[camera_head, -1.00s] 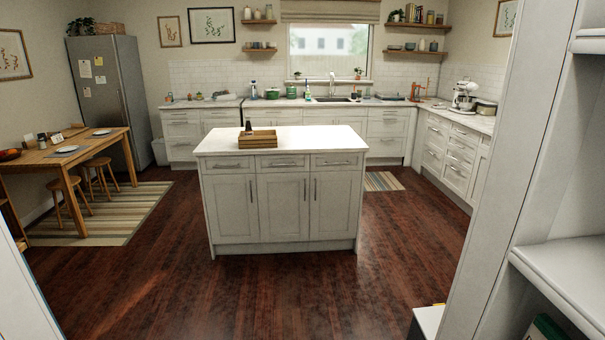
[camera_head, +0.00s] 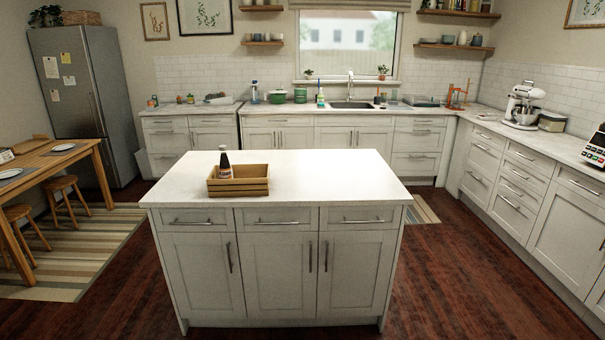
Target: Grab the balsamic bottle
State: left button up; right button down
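A dark bottle (camera_head: 225,163) with a black cap and a pale label stands upright in a wooden crate (camera_head: 239,188). The crate hides its lower part. I take it for the balsamic bottle, but its label is too small to read. The crate sits on the left part of the white top of the kitchen island (camera_head: 320,177). Neither of my grippers shows in the head view.
The island's top is otherwise clear. Dark wood floor lies open in front and to the right. A wooden table (camera_head: 45,166) with stools (camera_head: 62,187) stands at left beside a fridge (camera_head: 88,105). Counters (camera_head: 290,107) line the back and right walls.

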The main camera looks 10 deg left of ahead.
aim_at(225, 171)
jog(key=i, duration=2.15)
jog(key=z, duration=1.5)
jog(key=i, duration=0.85)
jog(key=u, duration=1.8)
jog(key=i, duration=0.35)
jog(key=u, duration=0.45)
